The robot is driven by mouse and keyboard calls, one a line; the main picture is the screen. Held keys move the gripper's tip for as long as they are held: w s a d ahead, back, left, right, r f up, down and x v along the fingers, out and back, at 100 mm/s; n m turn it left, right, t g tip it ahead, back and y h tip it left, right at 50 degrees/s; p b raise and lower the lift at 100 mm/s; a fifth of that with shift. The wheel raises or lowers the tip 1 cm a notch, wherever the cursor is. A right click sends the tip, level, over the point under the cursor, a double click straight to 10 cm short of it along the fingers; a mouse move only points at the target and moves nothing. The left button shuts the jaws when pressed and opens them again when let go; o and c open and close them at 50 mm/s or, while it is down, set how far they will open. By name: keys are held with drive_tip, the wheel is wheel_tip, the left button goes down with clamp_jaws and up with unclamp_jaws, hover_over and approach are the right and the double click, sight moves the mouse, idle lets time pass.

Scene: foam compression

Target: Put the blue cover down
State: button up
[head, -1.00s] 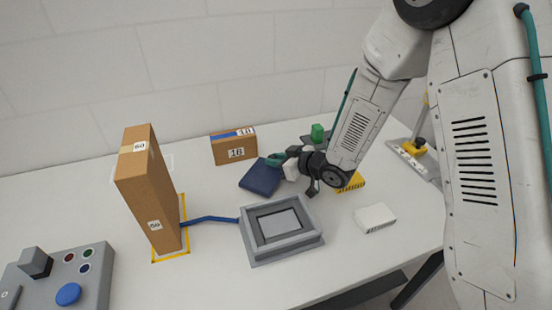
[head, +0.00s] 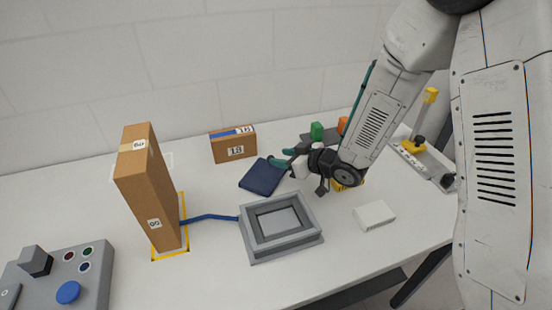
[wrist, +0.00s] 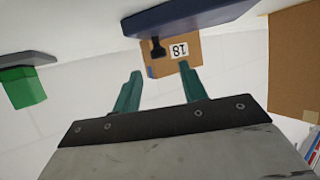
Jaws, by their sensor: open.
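The blue cover (head: 262,177) lies on the white table, behind the grey frame. In the wrist view it shows as a dark blue slab (wrist: 190,15) along the top edge, with a small dark knob (wrist: 158,47) at its edge. My gripper (head: 279,157) is at the cover's right back side, its teal fingers spread. In the wrist view the open fingers (wrist: 160,88) have nothing between them and are apart from the cover.
A tall brown box (head: 150,195) stands in a yellow outline at left. A small box (head: 234,146) marked 18 stands behind the cover. A grey square frame (head: 281,226), a white block (head: 374,215) and a green block (head: 317,131) are nearby. A control panel (head: 60,277) is front left.

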drive_tip(key=v, duration=0.8)
drive_tip(key=shift+s+d+r, duration=0.15)
drive_tip(key=shift+s+d, duration=0.1)
drive_tip(key=shift+d, duration=0.05)
drive_tip(key=s+d+r+m+h, duration=0.25)
drive_tip(key=d+r+h, duration=0.25)
drive_tip(key=d, duration=0.3)
drive_tip(key=s+d+r+m+h, duration=0.1)
drive_tip(key=d+r+m+h, duration=0.2)
drive_tip(key=d+r+h, duration=0.3)
drive_tip(key=s+r+m+g, duration=0.2)
drive_tip(key=s+r+g, duration=0.1)
drive_tip(key=s, duration=0.9)
drive_tip(key=s+r+m+g+y, duration=0.1)
drive_tip(key=s+r+m+g, duration=0.1)
drive_tip(key=s, duration=1)
drive_tip(key=r+g, duration=0.1)
drive_tip(key=g, duration=0.1)
drive_tip(key=shift+s+d+g, duration=0.3)
drive_tip(key=shift+g, duration=0.1)
